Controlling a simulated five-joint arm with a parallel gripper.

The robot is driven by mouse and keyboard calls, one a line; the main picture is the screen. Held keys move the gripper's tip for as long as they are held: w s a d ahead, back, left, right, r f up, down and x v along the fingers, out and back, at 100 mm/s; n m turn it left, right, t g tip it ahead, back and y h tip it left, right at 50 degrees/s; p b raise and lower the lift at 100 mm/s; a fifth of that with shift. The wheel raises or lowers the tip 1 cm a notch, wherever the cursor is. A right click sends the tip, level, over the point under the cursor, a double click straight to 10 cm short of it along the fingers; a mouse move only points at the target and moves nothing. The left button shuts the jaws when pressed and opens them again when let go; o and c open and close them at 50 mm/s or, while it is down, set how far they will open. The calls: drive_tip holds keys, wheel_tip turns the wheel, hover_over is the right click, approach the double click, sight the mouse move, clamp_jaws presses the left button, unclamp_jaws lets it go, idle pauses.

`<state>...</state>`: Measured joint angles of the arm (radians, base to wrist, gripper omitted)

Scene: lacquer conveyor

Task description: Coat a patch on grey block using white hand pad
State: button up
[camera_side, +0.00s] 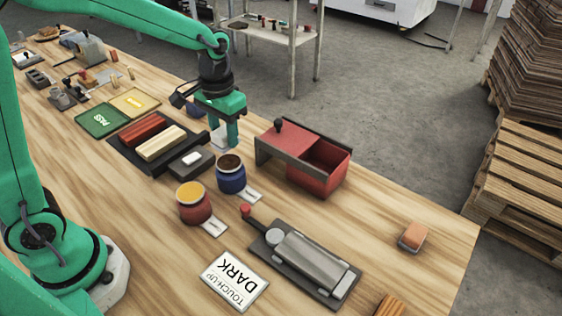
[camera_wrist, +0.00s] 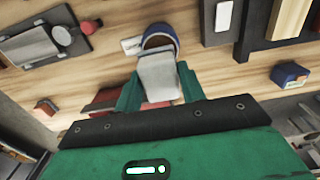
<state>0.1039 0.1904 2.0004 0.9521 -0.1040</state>
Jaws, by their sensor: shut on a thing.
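My gripper (camera_side: 232,142) is shut on a pale white pad (camera_side: 219,138), above the table behind the blue jar. In the wrist view the pad (camera_wrist: 158,76) sits between the green fingers, its far end overlapping the view of the blue jar (camera_wrist: 158,38). From these views I cannot tell whether they touch. A long grey block (camera_side: 310,260) lies on a dark fixture with a red-knobbed handle at the front, apart from my gripper. It also shows in the wrist view (camera_wrist: 32,45). The blue jar (camera_side: 231,178) holds dark contents; the red jar (camera_side: 193,206) holds yellow contents.
A red box (camera_side: 325,170) with a partly open top stands right of my gripper. A dark rack (camera_side: 124,153) with red and cream blocks is on the left. A sign (camera_side: 235,281) reads "TOUCH-UP DARK". An orange block (camera_side: 415,233) sits far right, with bare wood around it.

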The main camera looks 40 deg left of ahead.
sight(229, 162)
drive_tip(key=shift+f, duration=2.25)
drive_tip(key=shift+f, duration=1.1)
idle(0.7)
drive_tip(key=shift+r, duration=0.15)
idle(0.5)
drive_tip(key=shift+r, duration=3.4)
drive_tip(key=w+a+r, duration=0.2)
drive_tip(key=a+r, duration=0.1)
drive_tip(key=r, duration=0.1)
drive_tip(key=shift+a+r, duration=0.35)
drive_tip(key=shift+a, duration=0.05)
